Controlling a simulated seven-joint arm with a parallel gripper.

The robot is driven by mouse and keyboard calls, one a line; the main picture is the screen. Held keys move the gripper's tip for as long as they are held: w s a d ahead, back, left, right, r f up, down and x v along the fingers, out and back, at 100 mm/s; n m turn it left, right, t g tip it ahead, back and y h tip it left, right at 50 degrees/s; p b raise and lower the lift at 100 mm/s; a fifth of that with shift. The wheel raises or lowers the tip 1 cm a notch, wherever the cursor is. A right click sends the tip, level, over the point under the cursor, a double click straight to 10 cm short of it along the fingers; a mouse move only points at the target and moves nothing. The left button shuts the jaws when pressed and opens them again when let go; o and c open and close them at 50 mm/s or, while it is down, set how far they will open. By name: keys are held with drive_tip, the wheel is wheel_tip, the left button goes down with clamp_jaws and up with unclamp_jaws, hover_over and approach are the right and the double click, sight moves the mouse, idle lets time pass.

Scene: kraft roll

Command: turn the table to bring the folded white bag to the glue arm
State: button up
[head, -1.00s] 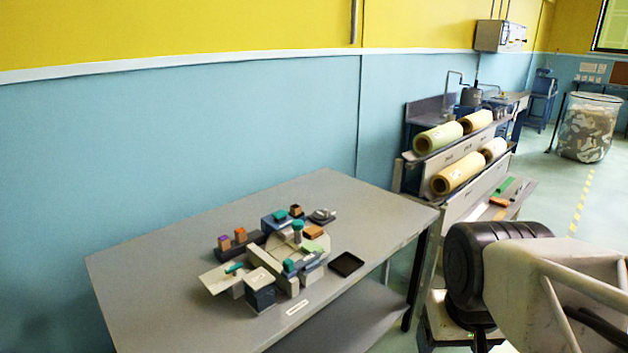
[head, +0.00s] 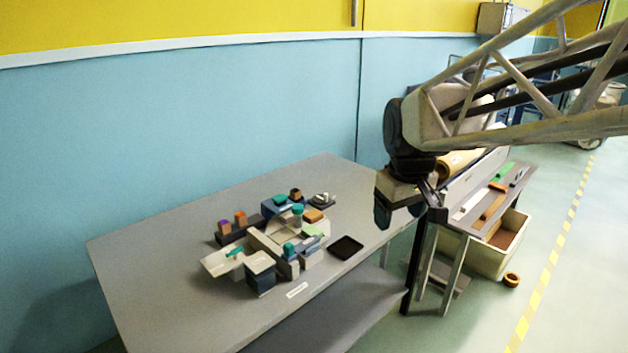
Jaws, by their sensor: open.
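The round pale turntable (head: 283,226) sits in the middle of a small machine on the grey bench. An upright grey post with a teal top (head: 297,210) stands on it. An orange piece (head: 313,215) and a light green piece (head: 312,231) lie at its right side. I cannot make out the folded white bag or tell which part is the glue arm; blocks hide part of the turntable. My gripper (head: 410,205) hangs at the bench's right end, well to the right of the machine, open and empty, touching nothing.
Blocks with teal tops (head: 289,248) crowd the machine's front. A pale plate (head: 222,260) juts out left. A black tray (head: 346,247) lies to the right. The bench (head: 160,270) is clear at left and far right. A rack with paper rolls (head: 455,163) stands behind my arm.

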drive_tip(key=w+a+n, duration=0.3)
drive_tip(key=w+a, duration=0.1)
drive_tip(key=w, duration=0.9)
drive_tip(key=n+g, duration=0.2)
drive_tip(key=n, duration=0.8)
hover_over(298, 206)
wheel_tip(298, 206, down, 19)
drive_tip(key=shift+s+f, duration=0.15)
drive_tip(key=shift+f, duration=0.15)
drive_tip(key=shift+f, duration=0.1)
drive_tip(key=shift+f, duration=3.8)
